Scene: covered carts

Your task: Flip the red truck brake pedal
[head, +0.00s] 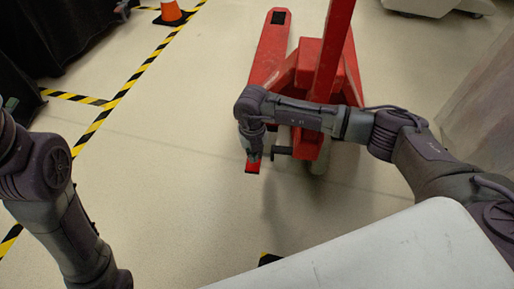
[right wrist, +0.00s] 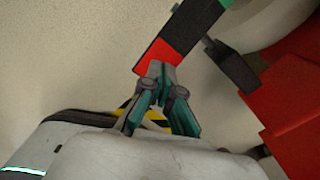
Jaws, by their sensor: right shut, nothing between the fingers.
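The red truck (head: 310,85) is a pallet jack standing at the top centre of the head view. Its brake pedal (head: 252,168) shows as a small red end low at the left of the truck. In the right wrist view the pedal (right wrist: 158,54) has a red end, a black middle and a green part at the top edge. My right gripper (head: 253,153) is shut and empty, right at the pedal's red end. In the right wrist view its fingertips (right wrist: 155,76) overlap the red end's lower edge; I cannot tell if they touch. My left gripper is out of view.
A black lever (right wrist: 232,66) sticks out beside the pedal. Yellow-black tape (head: 122,92) crosses the floor at left. An orange cone (head: 171,12) and a black-covered cart (head: 70,35) stand at the upper left. The floor left of the truck is clear.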

